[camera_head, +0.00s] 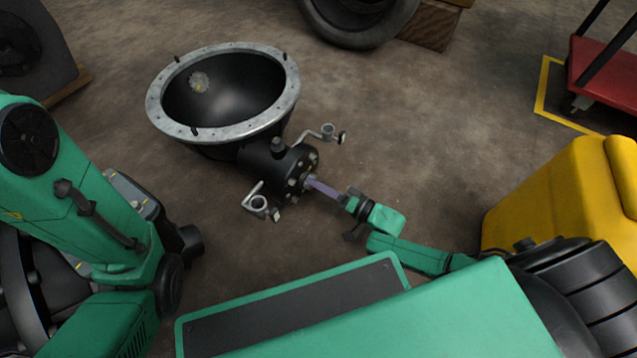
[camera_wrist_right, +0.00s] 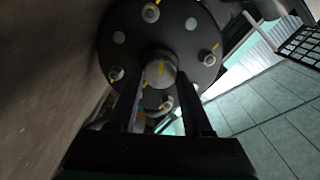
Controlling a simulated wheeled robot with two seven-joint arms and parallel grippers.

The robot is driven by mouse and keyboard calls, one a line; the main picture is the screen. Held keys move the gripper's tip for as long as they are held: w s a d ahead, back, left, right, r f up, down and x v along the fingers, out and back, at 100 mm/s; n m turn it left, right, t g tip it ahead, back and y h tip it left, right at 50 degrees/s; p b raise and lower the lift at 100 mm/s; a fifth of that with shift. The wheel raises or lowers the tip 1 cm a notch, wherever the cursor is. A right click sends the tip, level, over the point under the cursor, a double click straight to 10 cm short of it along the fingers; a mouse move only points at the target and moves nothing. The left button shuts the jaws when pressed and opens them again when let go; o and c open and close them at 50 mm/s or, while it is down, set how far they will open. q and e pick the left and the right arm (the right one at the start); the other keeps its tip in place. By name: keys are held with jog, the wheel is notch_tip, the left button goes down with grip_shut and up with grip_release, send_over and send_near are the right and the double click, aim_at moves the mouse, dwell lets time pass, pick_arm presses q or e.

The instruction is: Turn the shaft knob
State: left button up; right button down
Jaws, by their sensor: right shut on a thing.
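The shaft knob (camera_wrist_right: 160,70) is a short grey cylinder with a yellow mark, at the centre of a round black bolted flange (camera_wrist_right: 120,20) in the right wrist view. The flange is on the end of a large black bowl-shaped housing with a grey bolted rim (camera_head: 165,115), lying on the floor in the head view. My right gripper (camera_head: 314,182) reaches the flange from the lower right. Its two fingers (camera_wrist_right: 160,88) are on either side of the knob and shut on it. Part of the knob is hidden by the fingers. My left gripper does not show.
Two curved metal brackets (camera_head: 323,133) stick out beside the flange. A yellow body (camera_head: 555,190) stands at the right. A red cart (camera_head: 605,75) is at the upper right, and a dark wheel (camera_head: 360,25) is at the top. Bare floor (camera_head: 420,120) lies between them.

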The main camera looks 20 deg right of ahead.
jog(key=m, duration=0.5)
jog(key=shift+f, duration=0.1)
jog(key=shift+m, duration=0.3)
dwell(0.4)
jog(key=shift+c, duration=1.6)
grip_release()
